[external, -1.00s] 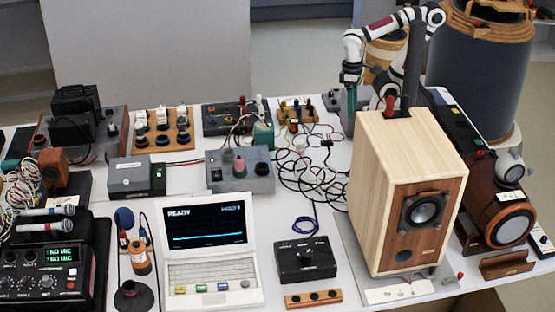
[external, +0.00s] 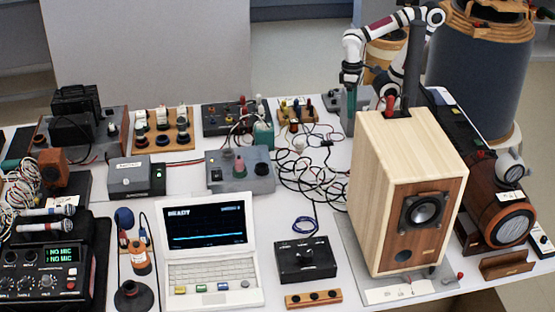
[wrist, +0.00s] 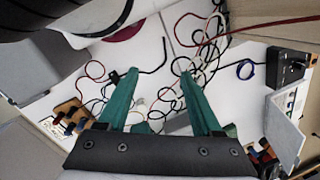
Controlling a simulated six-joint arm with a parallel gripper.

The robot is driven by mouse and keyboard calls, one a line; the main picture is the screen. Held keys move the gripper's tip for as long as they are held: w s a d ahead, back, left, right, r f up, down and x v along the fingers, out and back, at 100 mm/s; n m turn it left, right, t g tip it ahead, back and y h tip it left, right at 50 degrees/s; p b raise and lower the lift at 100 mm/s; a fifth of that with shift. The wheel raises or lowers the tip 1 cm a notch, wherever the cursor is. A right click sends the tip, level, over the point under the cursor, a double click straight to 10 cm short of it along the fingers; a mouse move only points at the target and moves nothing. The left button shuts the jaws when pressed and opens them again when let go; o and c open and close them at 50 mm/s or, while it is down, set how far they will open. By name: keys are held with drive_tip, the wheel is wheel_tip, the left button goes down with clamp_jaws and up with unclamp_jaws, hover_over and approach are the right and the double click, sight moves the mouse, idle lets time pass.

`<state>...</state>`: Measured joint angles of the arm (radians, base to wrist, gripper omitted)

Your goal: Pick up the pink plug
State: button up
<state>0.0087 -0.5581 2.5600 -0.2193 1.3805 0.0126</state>
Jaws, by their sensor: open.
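A small pink, knob-like piece (external: 240,166) stands upright on top of a grey box (external: 228,181) left of the middle of the table; I cannot tell for sure that it is the pink plug. No clearly pink plug shows between the fingers in the wrist view. My gripper (external: 350,98) points down at the back of the table, behind and left of the wooden speaker, well right of the grey box. In the wrist view its two teal fingers (wrist: 158,78) are spread, with nothing held between them.
Tangled black and red cables (external: 312,175) lie between the grey box and the tall wooden speaker (external: 375,190). A laptop (external: 208,272) and a black knob box (external: 305,261) stand in front. Small boards with connectors (external: 162,140) line the back edge.

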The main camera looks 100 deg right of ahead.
drive_tip(key=shift+o, duration=0.2)
idle(0.4)
drive_tip(key=w+a+f+n+t+y, duration=0.1)
drive_tip(key=w+a+t, duration=0.2)
drive_tip(key=w+a, duration=0.45)
drive_tip(key=w+a+n+t+y, duration=0.15)
drive_tip(key=w+a, duration=0.25)
drive_tip(key=w, duration=0.7)
drive_tip(key=m+t+h, duration=0.2)
drive_tip(key=t+h, duration=0.6)
drive_tip(key=h, duration=0.1)
approach(241, 159)
drive_tip(key=shift+n, duration=0.35)
drive_tip(key=x, duration=1.1)
drive_tip(key=shift+s, duration=0.1)
clamp_jaws()
